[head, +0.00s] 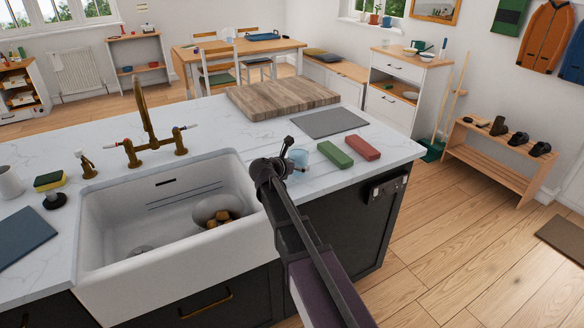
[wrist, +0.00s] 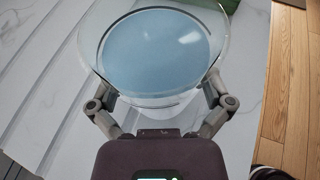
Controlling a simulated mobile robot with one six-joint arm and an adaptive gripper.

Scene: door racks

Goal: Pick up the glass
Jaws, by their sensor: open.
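The glass (head: 299,157) stands on the white countertop, to the right of the sink, partly hidden behind my gripper in the head view. In the wrist view the clear glass (wrist: 156,50) fills the upper middle, with a blue round area seen through its rim. My gripper (head: 284,158) is at the glass. In the wrist view my gripper (wrist: 158,84) is open, with one finger on each side of the glass. The fingertips are partly covered by the glass, and I cannot tell whether they touch it.
A green block (head: 335,154) and a red block (head: 362,147) lie just right of the glass. A grey mat (head: 328,122) and a wooden board (head: 281,98) lie behind. The white sink (head: 175,253) is to the left, holding a bowl (head: 208,207). The counter's right edge is near.

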